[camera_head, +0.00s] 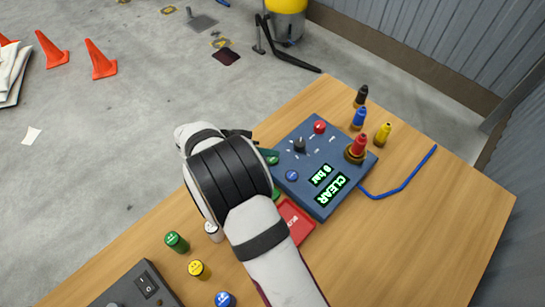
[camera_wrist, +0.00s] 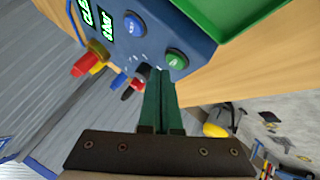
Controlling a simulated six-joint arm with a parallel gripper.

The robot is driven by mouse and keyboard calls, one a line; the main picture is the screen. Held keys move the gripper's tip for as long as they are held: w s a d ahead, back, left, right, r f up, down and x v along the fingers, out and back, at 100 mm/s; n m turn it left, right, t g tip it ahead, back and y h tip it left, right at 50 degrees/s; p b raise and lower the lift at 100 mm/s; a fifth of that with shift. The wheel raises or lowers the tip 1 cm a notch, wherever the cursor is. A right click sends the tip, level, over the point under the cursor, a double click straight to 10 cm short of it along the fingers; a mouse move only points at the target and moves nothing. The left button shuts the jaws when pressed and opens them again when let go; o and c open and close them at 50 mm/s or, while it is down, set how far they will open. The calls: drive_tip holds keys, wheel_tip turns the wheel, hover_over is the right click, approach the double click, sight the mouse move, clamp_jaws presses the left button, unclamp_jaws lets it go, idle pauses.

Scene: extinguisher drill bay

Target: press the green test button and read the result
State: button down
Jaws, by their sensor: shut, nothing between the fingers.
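The blue test box (camera_head: 318,150) stands on the wooden table, its lit displays (camera_head: 331,185) reading "CLEAR" and what looks like "0 bar". The green button (camera_wrist: 176,60) is on the box's face, beside the blue button (camera_wrist: 133,24); in the head view the green button (camera_head: 272,157) shows just past my arm. My gripper (camera_wrist: 158,72) is shut and empty. In the wrist view its green fingertips appear close beside the green button; I cannot tell whether they touch it. In the head view my wrist hides most of the gripper.
The box also has a black knob (camera_head: 299,145) and a red knob (camera_head: 320,127). Red, yellow, blue and black plugs stand at its far right. A red tray (camera_head: 296,222) lies near my arm. Coloured caps and a dark switch box (camera_head: 133,288) are at lower left.

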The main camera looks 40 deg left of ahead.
drive_tip(key=shift+f, duration=0.4)
drive_tip(key=shift+f, duration=0.45)
idle(0.8)
drive_tip(key=shift+r, duration=0.85)
drive_tip(key=shift+r, duration=0.1)
drive_tip(key=shift+r, duration=2.45)
